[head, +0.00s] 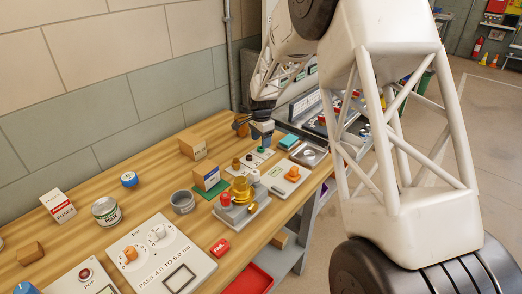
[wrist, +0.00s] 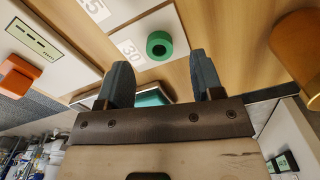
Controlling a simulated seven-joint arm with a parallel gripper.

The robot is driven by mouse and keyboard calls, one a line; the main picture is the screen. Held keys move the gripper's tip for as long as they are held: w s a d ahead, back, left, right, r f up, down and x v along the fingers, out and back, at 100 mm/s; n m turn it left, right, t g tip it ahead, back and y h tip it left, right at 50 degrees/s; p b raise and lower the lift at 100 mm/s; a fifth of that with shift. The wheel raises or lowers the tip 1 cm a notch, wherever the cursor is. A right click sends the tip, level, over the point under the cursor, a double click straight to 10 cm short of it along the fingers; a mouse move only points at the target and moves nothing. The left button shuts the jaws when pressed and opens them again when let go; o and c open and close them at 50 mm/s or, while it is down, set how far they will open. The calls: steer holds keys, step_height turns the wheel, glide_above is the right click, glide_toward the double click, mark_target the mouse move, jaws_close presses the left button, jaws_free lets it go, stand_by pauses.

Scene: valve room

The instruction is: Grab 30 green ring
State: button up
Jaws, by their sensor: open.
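The green ring (wrist: 159,46) lies in the wrist view next to a white "30" label, on a pale plate (wrist: 110,52). It appears as a small green piece below my gripper in the head view (head: 261,150). My gripper (wrist: 160,64) is open and empty, its two dark fingers apart. In the wrist view the ring shows beyond the fingertips, roughly between them, and no contact is visible. In the head view my gripper (head: 262,132) points down above the plate's far end and partly covers that area.
Near the plate are a teal block (head: 288,142), an orange knob on a white base (head: 293,175) and a cardboard box (head: 192,145). A blue-and-tan box (head: 207,177) and a yellow valve (head: 241,190) stand closer. Bare wood (head: 150,155) shows at the left.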

mark_target(261, 149)
steer(key=shift+f, duration=1.65)
steer(key=shift+c, duration=0.2)
steer(key=c, duration=0.9)
